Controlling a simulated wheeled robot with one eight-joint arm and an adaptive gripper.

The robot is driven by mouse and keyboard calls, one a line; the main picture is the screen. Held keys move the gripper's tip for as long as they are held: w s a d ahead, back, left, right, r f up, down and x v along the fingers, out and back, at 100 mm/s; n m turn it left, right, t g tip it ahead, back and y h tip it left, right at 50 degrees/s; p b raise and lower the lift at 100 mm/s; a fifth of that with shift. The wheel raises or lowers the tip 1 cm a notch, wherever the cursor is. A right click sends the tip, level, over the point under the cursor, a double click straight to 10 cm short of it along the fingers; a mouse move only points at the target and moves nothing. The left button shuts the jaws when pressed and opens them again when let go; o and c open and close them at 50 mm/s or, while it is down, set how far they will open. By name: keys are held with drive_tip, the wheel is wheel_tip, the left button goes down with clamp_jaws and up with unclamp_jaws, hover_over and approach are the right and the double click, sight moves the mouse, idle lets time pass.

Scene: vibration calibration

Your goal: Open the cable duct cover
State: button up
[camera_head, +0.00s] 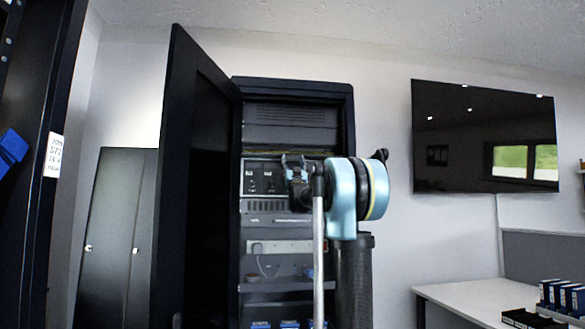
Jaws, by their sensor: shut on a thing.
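An open black rack cabinet (350,120) stands in the middle, with equipment on several levels. A grey slotted strip (264,206), which looks like the cable duct, runs across the rack just below and left of my gripper. I cannot clearly tell its cover from the strip itself. My gripper (293,172) is in front of the rack at the height of the switch panel and the slotted strip. It is shut, apparently on the duct cover. The fingertips and the point of contact are hidden by the gripper body and the arm.
The tall cabinet door (185,190) stands open on the left. A panel with black switches (263,178) is beside my gripper. A white power strip (280,247) is lower down. A wall screen (485,135) and a white table (470,295) are at the right.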

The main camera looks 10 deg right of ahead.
drive_tip(key=shift+s+r+g, duration=0.2)
drive_tip(key=shift+r+g, duration=0.35)
drive_tip(key=shift+g, duration=0.35)
drive_tip(key=shift+s+r+g, duration=0.2)
drive_tip(key=shift+r+g, duration=0.35)
drive_tip(key=shift+g, duration=0.35)
drive_tip(key=o, duration=1.1)
drive_tip(key=shift+c, duration=0.2)
drive_tip(key=v, duration=1.2)
drive_tip(key=shift+f, duration=0.1)
